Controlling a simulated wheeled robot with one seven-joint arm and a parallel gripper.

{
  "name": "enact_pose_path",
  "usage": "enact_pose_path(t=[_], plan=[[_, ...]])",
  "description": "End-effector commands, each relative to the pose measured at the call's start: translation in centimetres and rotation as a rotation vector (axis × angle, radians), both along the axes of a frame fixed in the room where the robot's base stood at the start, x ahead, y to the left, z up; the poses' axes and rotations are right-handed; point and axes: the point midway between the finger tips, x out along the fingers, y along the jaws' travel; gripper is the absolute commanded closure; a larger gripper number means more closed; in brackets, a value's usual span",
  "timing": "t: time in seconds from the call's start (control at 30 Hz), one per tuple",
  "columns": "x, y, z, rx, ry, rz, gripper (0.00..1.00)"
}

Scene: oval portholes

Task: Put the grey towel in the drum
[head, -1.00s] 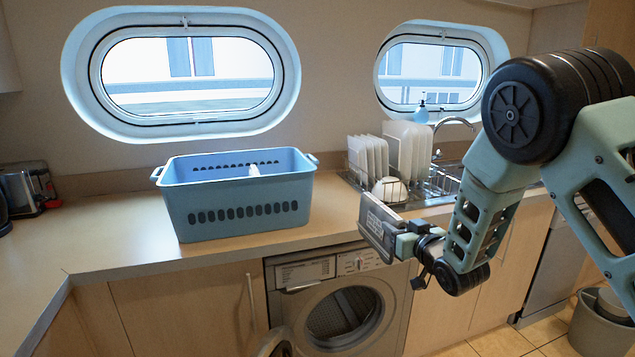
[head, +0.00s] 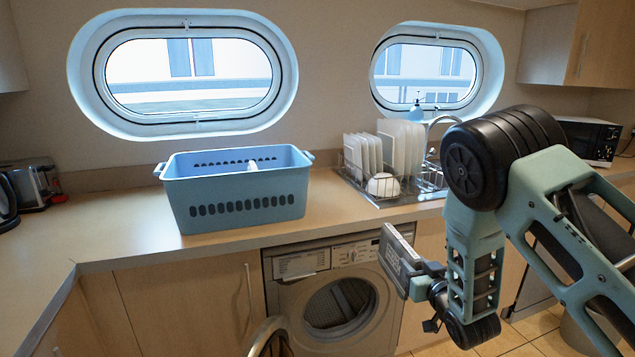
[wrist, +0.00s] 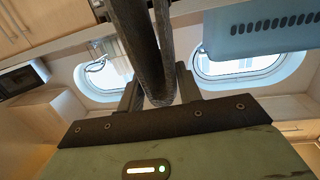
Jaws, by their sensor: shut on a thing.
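My gripper (wrist: 160,98) is shut on the grey towel (wrist: 148,50), a dark folded strip between the two fingers in the wrist view. In the head view my gripper (head: 402,262) is in front of the counter, right of the washing machine's opening; its fingers and the towel are hidden there. The drum (head: 340,304) shows through the round opening of the washing machine (head: 296,268) under the counter. The machine's door (head: 268,338) stands open to the left, cut off by the bottom edge.
A blue basket (head: 240,208) with something white inside stands on the counter above the machine. A dish rack (head: 375,190) with plates stands beside the sink. A toaster (head: 38,187) is at far left. The open door bounds the drum's left side.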

Motion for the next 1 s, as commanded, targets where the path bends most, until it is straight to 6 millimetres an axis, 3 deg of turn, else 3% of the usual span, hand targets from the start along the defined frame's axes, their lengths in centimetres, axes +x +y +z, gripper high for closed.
enact_pose_path(t=[0.2, 0.4, 0.6, 1.0], plan=[[-4.7, -4.0, -5.9, -0.007, 0.010, -0.097, 0.92], [-9.4, -7.6, -9.2, -0.006, 0.003, -0.171, 0.92], [-11.5, -8.7, -10.1, -0.004, 0.000, -0.189, 0.92], [-12.2, -8.8, -10.0, -0.003, 0.004, -0.191, 0.92]])
